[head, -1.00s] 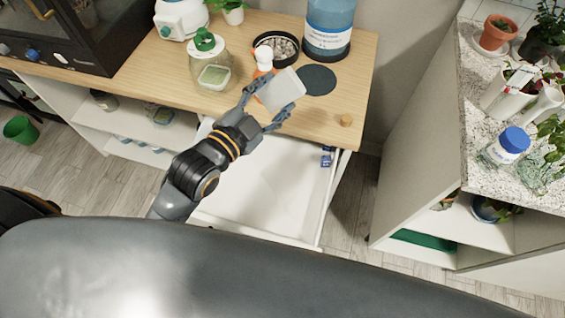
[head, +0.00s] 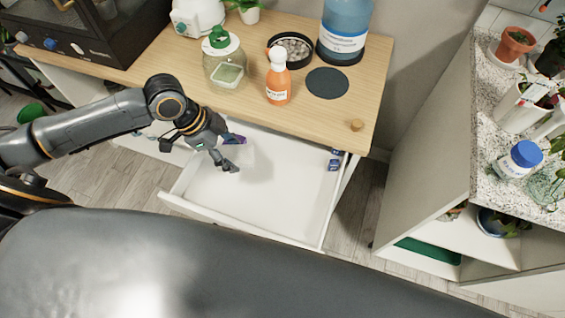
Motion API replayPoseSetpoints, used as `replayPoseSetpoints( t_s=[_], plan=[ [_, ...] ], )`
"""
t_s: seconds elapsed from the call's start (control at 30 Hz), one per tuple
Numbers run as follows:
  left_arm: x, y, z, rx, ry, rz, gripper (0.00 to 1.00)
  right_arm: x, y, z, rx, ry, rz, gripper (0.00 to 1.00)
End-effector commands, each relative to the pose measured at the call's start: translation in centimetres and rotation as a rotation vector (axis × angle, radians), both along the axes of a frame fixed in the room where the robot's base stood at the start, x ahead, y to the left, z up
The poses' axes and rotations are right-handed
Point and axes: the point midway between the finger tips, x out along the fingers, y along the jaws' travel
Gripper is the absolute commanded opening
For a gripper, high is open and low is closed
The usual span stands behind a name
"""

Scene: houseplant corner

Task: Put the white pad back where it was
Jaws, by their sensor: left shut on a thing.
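My left gripper (head: 232,153) is low over the left back part of the open white drawer (head: 285,190). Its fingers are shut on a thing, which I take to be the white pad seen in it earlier. I cannot make out the pad's outline now; it is hidden by the fingers or blends with the white drawer. A small purple patch (head: 235,139) shows beside the fingers; I cannot tell what it belongs to. My right gripper is not in view.
An orange spray bottle (head: 278,80), a green-capped jar (head: 224,62), a dark round mat (head: 327,83) and a blue water jug (head: 343,30) stand on the wooden top (head: 375,75). Small blue items (head: 334,160) lie at the drawer's back right. The drawer's middle is clear.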

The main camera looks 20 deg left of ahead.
Motion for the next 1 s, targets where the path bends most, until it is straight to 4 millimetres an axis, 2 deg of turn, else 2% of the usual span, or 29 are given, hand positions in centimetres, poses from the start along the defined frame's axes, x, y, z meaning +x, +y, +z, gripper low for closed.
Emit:
replayPoseSetpoints(
  t_s=[0.03, 0.3, 0.5, 0.8, 1.0],
  plan=[
    [0.7, -1.2, -0.2, -0.009, -0.003, -0.002, 0.32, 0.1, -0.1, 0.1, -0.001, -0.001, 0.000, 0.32],
    [4.9, -6.4, -3.1, -0.008, -0.004, -0.002, 0.32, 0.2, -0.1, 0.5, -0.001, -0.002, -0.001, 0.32],
    [6.7, -8.7, -7.0, -0.004, -0.001, 0.000, 0.32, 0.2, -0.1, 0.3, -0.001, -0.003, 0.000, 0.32],
    [7.9, -10.2, -9.5, -0.003, -0.001, -0.001, 0.32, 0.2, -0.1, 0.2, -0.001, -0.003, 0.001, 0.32],
    [7.8, -10.0, -12.0, 0.000, -0.002, -0.001, 0.32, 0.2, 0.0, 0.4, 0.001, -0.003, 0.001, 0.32]
  ],
)
